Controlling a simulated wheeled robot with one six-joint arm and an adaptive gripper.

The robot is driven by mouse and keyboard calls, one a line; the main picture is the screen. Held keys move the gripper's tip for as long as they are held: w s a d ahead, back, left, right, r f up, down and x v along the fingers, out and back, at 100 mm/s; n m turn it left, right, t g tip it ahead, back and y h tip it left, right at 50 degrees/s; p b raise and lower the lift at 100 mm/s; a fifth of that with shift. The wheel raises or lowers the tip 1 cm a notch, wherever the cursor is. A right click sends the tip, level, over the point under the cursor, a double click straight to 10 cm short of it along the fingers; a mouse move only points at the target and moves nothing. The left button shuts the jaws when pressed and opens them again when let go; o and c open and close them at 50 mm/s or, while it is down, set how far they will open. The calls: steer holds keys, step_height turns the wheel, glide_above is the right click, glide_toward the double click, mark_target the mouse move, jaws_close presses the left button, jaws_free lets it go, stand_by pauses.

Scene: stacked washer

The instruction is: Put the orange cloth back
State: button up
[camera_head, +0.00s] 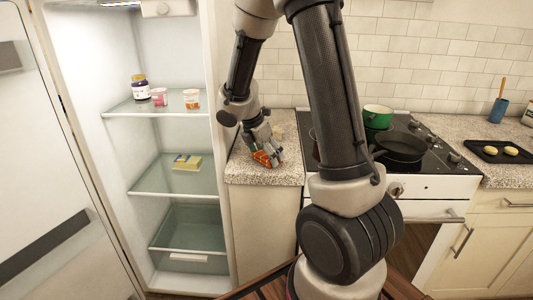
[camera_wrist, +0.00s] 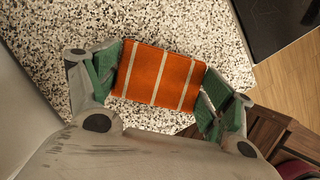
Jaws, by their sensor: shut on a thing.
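The orange cloth (camera_wrist: 160,76) is a small folded piece with pale stripes. It lies between the two green-padded fingers of my gripper (camera_wrist: 160,93), which touch its left and right edges in the wrist view. In the head view the orange cloth (camera_head: 262,158) shows at my gripper (camera_head: 266,154), just over the speckled counter (camera_head: 250,174) between the fridge and the stove. My gripper is shut on the cloth. I cannot tell whether the cloth rests on the counter or is held slightly above it.
The open fridge on the left holds a dark jar (camera_head: 140,88), two small cups and a yellow pack (camera_head: 187,162). The stove on the right carries a green pot (camera_head: 377,117) and a black pan (camera_head: 400,147). A dark tray (camera_head: 499,152) stands further right. My arm hides part of the stove.

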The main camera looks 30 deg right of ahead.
steer(key=o, duration=0.9)
steer(key=shift+o, duration=0.2)
steer(key=shift+a+r, duration=0.1)
steer(key=shift+r, duration=0.25)
steer(key=w+v, duration=0.1)
steer(key=v, duration=1)
steer(key=s+r+m+t+y, duration=0.1)
steer(key=s+r+m+y, duration=0.1)
steer(key=s+m, duration=0.8)
steer(key=s+r+m+t+y, duration=0.2)
steer(key=s+r+m, duration=0.3)
steer(key=s+m, duration=0.5)
steer(key=shift+s, duration=1.9)
steer(key=shift+a, duration=0.15)
